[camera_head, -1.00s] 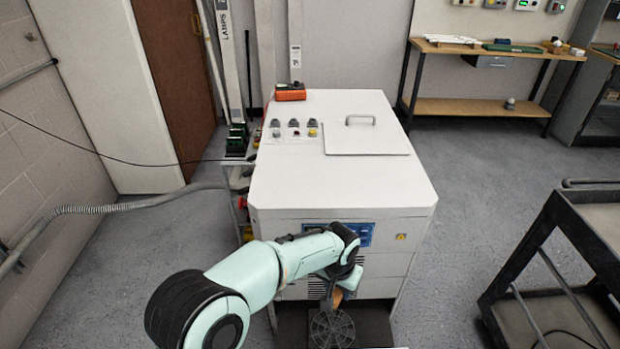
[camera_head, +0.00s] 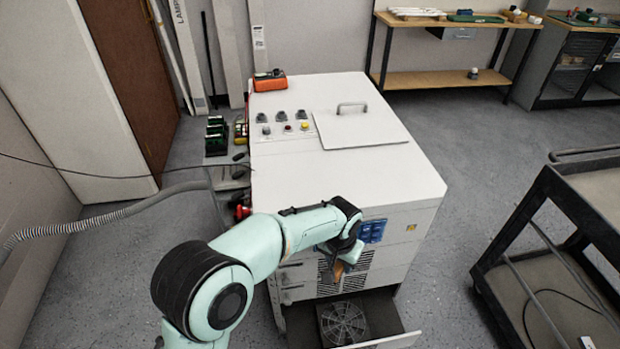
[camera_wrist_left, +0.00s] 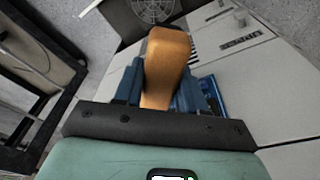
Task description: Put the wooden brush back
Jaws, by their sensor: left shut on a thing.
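The wooden brush (camera_wrist_left: 168,62) shows as an orange-brown wooden piece between the fingers of my left gripper (camera_wrist_left: 165,88) in the left wrist view. The gripper is shut on it. In the head view the left gripper (camera_head: 338,262) hangs in front of the white cabinet (camera_head: 400,192), and a small brown part of the brush (camera_head: 337,270) shows below it. The rest of the brush is hidden. Beneath is an open drawer (camera_head: 388,318) with a round dark fan grille (camera_head: 343,323) in it. The brush is above the drawer, apart from it. My right gripper is out of view.
A dark cart (camera_head: 570,225) stands at the right. An orange device (camera_head: 269,81) lies on the cabinet's back left corner, beside a lid with a handle (camera_head: 352,107). A workbench (camera_head: 450,78) stands at the back. A grey hose (camera_head: 110,215) runs at the left.

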